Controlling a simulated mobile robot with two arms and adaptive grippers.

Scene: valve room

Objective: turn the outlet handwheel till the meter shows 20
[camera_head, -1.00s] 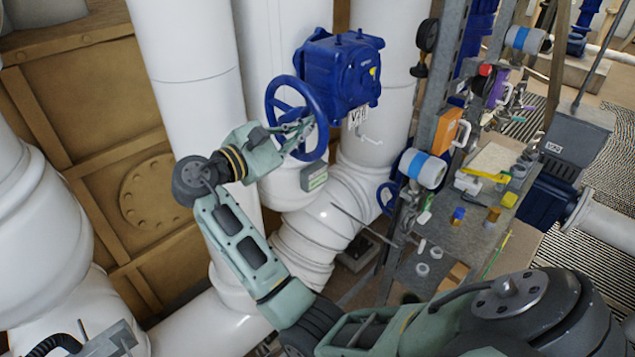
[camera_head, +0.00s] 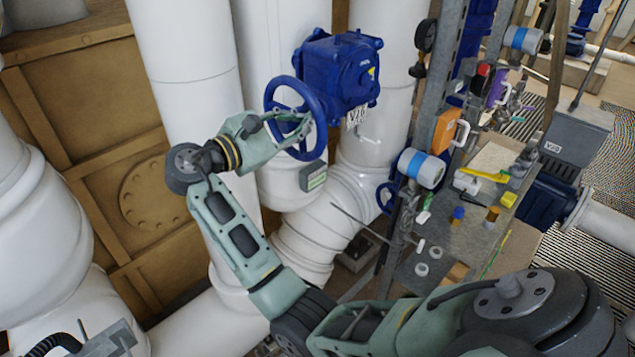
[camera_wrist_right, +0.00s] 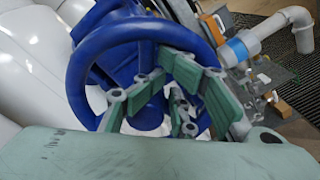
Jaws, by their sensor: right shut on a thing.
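The blue handwheel (camera_head: 268,98) stands on the side of a blue gearbox (camera_head: 335,75) on a white pipe. A round dark gauge (camera_head: 426,35) is on the rack post; no reading is legible. My left gripper is not in view.
A metal rack (camera_head: 465,235) with small parts stands right of the wheel. Blue-and-white cylinders (camera_head: 421,168) stick out from it. White pipes (camera_head: 185,90) stand left of the wheel, before a brown panelled wall (camera_head: 90,130). A smaller blue handwheel (camera_head: 386,197) is lower right.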

